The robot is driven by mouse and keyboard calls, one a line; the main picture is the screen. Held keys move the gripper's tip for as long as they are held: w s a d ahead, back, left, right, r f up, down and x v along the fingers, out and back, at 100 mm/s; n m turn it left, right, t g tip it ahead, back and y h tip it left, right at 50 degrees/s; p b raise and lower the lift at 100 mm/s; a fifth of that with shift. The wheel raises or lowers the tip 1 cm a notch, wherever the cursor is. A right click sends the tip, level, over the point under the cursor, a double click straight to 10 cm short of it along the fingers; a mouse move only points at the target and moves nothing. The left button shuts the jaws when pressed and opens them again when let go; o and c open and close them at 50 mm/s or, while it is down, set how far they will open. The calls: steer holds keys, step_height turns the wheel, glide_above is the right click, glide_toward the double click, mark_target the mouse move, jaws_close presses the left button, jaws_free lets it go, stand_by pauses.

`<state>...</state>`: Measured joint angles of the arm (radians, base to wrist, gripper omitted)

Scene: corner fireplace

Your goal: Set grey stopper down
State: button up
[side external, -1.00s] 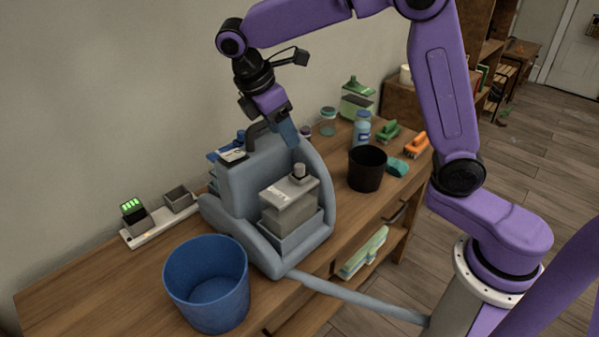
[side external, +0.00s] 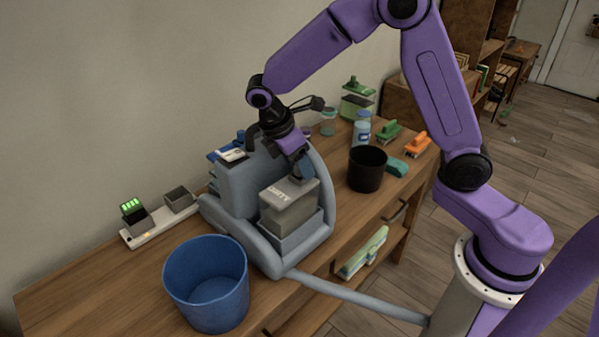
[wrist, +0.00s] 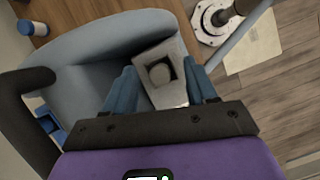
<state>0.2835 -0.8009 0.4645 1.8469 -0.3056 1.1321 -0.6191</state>
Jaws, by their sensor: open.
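The grey stopper (wrist: 160,73) is a round cap on top of the grey tank (side external: 288,207), which sits in the blue-grey machine (side external: 232,190). My gripper (side external: 303,172) is above the tank, over the stopper, and hides the stopper in the side view. In the wrist view, my gripper (wrist: 162,92) is open. Its two blue fingers stand apart on the left and right, with the stopper between and slightly ahead of them. I cannot tell whether either finger touches it.
A blue bucket (side external: 207,290) stands in front of the machine and a black bin (side external: 367,169) stands to its right. A charger strip (side external: 160,225) lies at left. Bottles and brushes stand at the back right. The bench's left front is clear.

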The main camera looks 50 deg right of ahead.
jaws_close()
